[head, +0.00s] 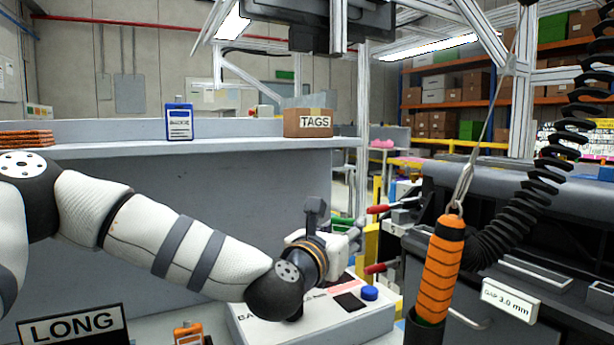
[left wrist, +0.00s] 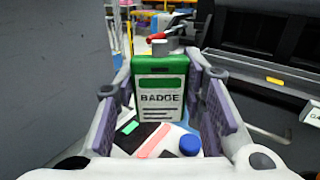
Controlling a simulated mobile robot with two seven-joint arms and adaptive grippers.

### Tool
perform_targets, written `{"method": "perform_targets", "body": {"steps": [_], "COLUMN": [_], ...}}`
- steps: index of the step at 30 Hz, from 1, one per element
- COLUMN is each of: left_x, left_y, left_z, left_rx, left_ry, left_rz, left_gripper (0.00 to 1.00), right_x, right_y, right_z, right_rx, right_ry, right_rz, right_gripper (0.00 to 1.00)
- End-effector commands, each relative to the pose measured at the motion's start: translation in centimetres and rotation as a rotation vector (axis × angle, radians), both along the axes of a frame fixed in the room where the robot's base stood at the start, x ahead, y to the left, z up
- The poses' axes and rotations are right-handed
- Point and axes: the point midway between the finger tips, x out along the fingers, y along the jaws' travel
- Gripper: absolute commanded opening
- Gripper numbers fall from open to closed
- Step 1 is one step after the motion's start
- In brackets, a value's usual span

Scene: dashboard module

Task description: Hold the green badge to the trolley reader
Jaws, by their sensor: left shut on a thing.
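The green badge (left wrist: 160,88) stands upright between the fingers of my left gripper (left wrist: 160,112) in the left wrist view, its printed face toward the camera. The white trolley reader box (head: 362,327) is below the gripper, partly covered by my arm. It also shows below the badge in the left wrist view (left wrist: 180,152), with a dark pad bearing a green patch, a red stripe and a blue knob. Whether badge and reader touch cannot be told. My right gripper is out of view.
A blue badge (head: 179,121) and a TAGS box (head: 308,122) stand on the grey shelf. An orange badge (head: 188,333) is near the LONG sign (head: 73,328). An orange-handled tool (head: 442,268) hangs on the right before a dark module (head: 510,220) with red-handled clamps.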

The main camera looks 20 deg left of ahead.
Motion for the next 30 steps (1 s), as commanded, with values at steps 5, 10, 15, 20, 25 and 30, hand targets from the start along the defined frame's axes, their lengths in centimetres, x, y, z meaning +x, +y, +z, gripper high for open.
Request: {"method": "perform_targets", "body": {"steps": [5, 10, 15, 20, 25, 30], "left_x": [-0.4, -0.5, -0.5, -0.5, -0.5, -0.5], "left_y": [-1.5, -1.6, -1.5, -1.5, -1.5, -1.5], "left_z": [-1.8, -1.6, -1.5, -2.2, -3.7, -5.4], "left_rx": [-0.001, -0.001, -0.001, 0.0, 0.0, 0.0], "left_ry": [-0.006, -0.01, -0.009, -0.004, 0.0, 0.001], "left_rz": [-0.091, -0.094, -0.093, -0.093, -0.092, -0.092], "left_gripper": [0.13, 0.13, 0.13, 0.13, 0.13, 0.13], "right_x": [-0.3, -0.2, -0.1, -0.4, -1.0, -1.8], "right_y": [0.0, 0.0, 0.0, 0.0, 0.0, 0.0], "right_z": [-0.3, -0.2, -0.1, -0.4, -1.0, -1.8], "right_rx": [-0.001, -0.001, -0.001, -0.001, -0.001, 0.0], "right_ry": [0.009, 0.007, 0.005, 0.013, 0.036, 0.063], "right_rz": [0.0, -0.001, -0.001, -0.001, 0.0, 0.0], "right_gripper": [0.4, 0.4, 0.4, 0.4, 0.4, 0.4]}}
